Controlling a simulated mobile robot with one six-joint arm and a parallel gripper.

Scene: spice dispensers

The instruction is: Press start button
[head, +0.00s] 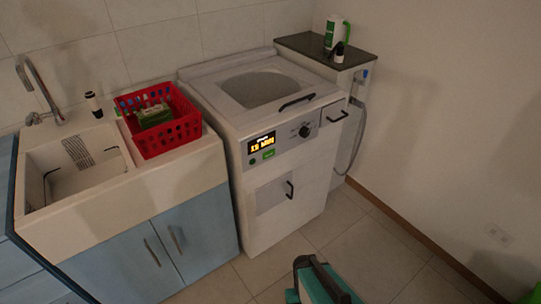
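A white top-loading washing machine (225,121) stands in the middle of the head view, its round lid closed or see-through; I cannot tell which. Its front panel holds a dark display (261,142) with lit yellow text too small to read surely. A small green button (268,154), likely the start button, sits just below the display. A dark round knob (304,132) is to the right. Nothing touches the panel. A black and teal part, which seems to be my arm, shows at the bottom edge, well apart from the machine. My gripper's fingers do not show.
A dark-topped white unit (343,54) with a green-and-white container (336,33) stands behind right. The tiled floor (365,245) in front is clear.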

